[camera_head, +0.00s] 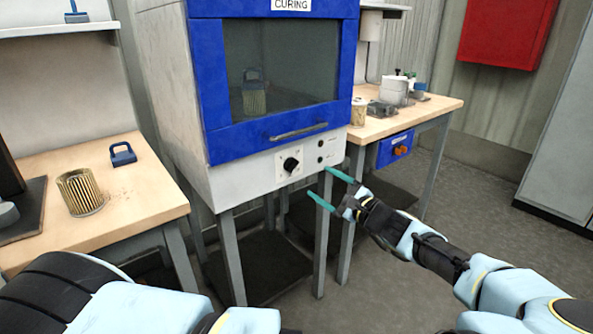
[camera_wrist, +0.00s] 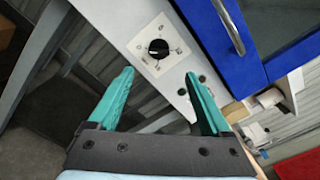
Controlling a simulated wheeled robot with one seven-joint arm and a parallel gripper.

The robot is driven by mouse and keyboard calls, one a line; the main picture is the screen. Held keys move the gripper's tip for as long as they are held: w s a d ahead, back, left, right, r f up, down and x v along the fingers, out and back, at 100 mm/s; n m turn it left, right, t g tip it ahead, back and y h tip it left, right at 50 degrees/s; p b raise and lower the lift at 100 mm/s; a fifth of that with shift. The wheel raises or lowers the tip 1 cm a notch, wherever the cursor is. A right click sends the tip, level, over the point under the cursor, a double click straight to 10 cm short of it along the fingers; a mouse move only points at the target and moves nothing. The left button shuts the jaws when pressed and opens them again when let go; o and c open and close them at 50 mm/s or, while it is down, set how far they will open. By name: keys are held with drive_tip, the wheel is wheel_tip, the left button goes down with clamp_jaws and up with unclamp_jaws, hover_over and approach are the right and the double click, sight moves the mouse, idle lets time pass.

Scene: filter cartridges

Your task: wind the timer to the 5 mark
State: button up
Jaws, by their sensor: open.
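The timer knob (camera_head: 290,164) is a black dial on a white marked plate, on the lower front panel of the blue and white curing cabinet (camera_head: 200,120). In the wrist view the knob (camera_wrist: 158,48) shows beyond my fingertips, with marks around it too small to read. My gripper (camera_head: 325,184) has teal fingers and is open and empty, below and right of the knob in the head view. In the wrist view my gripper (camera_wrist: 160,78) has its fingers spread, apart from the knob. The cabinet door is shut, and a cartridge (camera_head: 254,98) shows behind its window.
The door handle (camera_head: 298,131) sticks out above the knob. Two small dark round fittings (camera_head: 321,150) sit right of it. A left bench (camera_head: 140,195) holds a pleated cartridge (camera_head: 80,192) and a blue clamp-like part (camera_head: 122,153). A right bench (camera_head: 440,105) carries several items.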

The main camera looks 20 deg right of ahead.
sight(295, 168)
drive_tip(key=p+x, duration=0.2)
drive_tip(key=x, duration=0.8)
drive_tip(key=shift+w+a, duration=0.15)
drive_tip(key=shift+f, duration=0.1)
clamp_jaws()
